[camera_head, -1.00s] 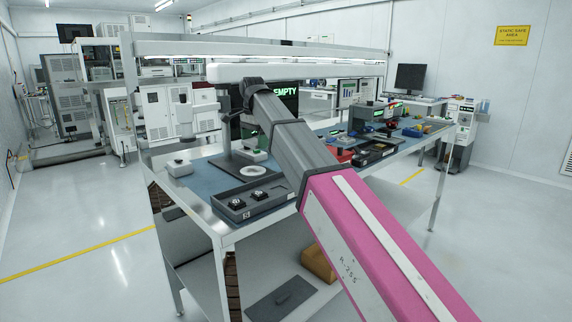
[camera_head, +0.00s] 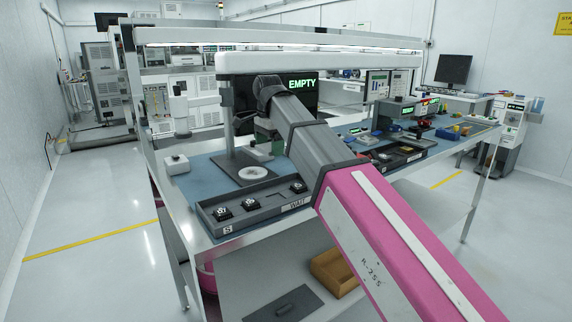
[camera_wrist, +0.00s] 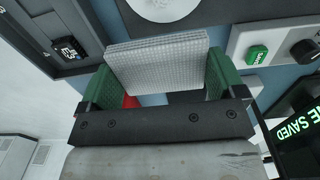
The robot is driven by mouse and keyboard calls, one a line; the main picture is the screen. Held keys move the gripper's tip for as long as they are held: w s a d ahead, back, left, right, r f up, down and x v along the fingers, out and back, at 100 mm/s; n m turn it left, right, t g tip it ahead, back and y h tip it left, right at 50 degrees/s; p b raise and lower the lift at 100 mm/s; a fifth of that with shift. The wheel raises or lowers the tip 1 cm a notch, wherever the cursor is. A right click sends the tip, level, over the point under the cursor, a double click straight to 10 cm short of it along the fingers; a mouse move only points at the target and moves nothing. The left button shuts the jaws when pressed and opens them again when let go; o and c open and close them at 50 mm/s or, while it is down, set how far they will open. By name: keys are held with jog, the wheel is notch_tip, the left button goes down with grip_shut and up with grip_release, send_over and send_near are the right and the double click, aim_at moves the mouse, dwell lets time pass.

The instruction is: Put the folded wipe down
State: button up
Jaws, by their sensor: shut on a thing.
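The folded wipe (camera_wrist: 160,62) is a white, finely checked, layered pad in the wrist view. My gripper (camera_wrist: 160,78) is shut on it, with one green finger at each side. The wipe is above the workbench, near a white round disc (camera_wrist: 165,6); I cannot tell how high it is. In the head view, my grey and pink arm reaches over the bench (camera_head: 205,166) and hides most of the gripper and the wipe. The disc (camera_head: 253,173) lies on a dark plate there, left of my arm.
A dark tray (camera_head: 262,213) marked S and WAIT, with small black parts, lies at the bench's near edge. It also shows in the wrist view (camera_wrist: 75,68). A control box (camera_wrist: 242,40) with a green button is at right. A monitor (camera_head: 302,92) reads EMPTY.

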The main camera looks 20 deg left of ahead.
send_over(285, 169)
notch_tip(285, 169, down, 4)
jog(key=shift+s+r, duration=0.15)
jog(key=shift+r, duration=0.05)
jog(key=shift+f, duration=2)
jog(key=shift+f, duration=0.2)
jog(key=o, duration=0.6)
notch_tip(285, 169, up, 12)
jog(key=shift+r, duration=0.2)
